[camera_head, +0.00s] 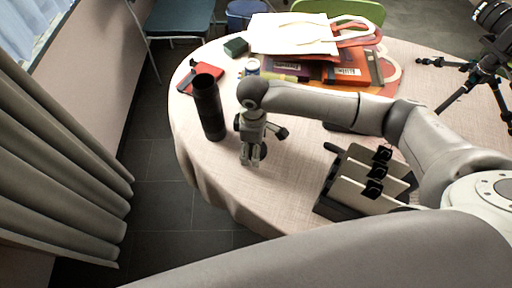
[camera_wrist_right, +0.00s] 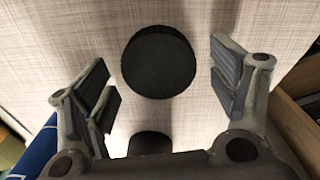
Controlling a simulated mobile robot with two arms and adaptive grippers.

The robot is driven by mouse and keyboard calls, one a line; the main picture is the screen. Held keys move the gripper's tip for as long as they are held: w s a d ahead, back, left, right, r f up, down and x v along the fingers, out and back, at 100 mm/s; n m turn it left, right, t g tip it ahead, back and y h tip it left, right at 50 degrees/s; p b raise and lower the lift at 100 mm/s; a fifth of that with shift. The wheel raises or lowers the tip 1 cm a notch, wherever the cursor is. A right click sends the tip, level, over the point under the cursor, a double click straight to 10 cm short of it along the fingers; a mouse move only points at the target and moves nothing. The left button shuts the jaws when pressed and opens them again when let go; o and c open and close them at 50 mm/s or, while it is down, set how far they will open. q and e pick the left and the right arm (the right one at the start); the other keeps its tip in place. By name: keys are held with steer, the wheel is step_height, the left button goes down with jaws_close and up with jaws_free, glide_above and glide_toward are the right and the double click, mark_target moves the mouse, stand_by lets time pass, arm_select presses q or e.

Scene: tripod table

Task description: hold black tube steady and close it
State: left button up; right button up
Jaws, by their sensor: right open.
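The black tube (camera_head: 209,108) stands upright near the left edge of the round table, with its dark, seemingly open top facing up. My right gripper (camera_head: 252,160) is just right of the tube in the head view, pointing down and apart from it. In the right wrist view my right gripper (camera_wrist_right: 165,95) is open and empty. A round black cap-like disc (camera_wrist_right: 158,62) lies on the cloth below, between the spread fingers. A second dark rounded thing (camera_wrist_right: 150,143) is partly hidden by the gripper body; I cannot tell what it is. My left gripper is not in view.
A holder with upright boards (camera_head: 368,180) stands at the table's front right. Books (camera_head: 345,72) and a white bag (camera_head: 292,34) lie at the back. A tripod (camera_head: 490,70) stands far right. A red item (camera_head: 187,78) and green box (camera_head: 236,47) lie behind the tube.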

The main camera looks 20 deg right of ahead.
steer(key=c, duration=0.9)
steer(key=shift+r, duration=0.1)
steer(key=shift+c, duration=0.2)
steer(key=shift+r, duration=0.55)
steer(key=s+a+r, duration=0.6)
steer(key=s+r, duration=0.5)
steer(key=s, duration=0.1)
steer(key=shift+s+r, duration=0.4)
